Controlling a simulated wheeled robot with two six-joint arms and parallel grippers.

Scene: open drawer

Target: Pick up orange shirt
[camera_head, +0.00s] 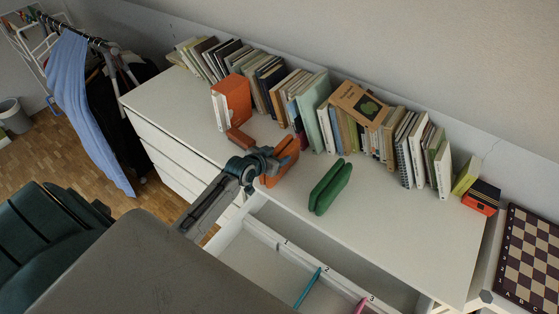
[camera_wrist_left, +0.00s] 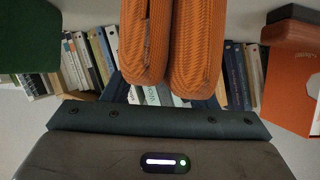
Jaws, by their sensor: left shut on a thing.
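The orange shirt (camera_head: 286,152) is a small folded bundle near the middle of the white dresser top, in front of the book row. My left gripper (camera_head: 268,163) reaches it from the left and is shut on it. In the left wrist view the ribbed orange shirt (camera_wrist_left: 172,42) shows as two thick folds above the gripper body, largely covering the fingers. I cannot tell whether the shirt touches the dresser top. My right gripper is not in view.
A folded green shirt (camera_head: 330,187) lies right of the gripper. An orange box (camera_head: 232,102) stands behind left. A long row of books (camera_head: 318,112) lines the wall. Below, an open drawer (camera_head: 262,232) has numbered compartments. The dresser top's right front is clear.

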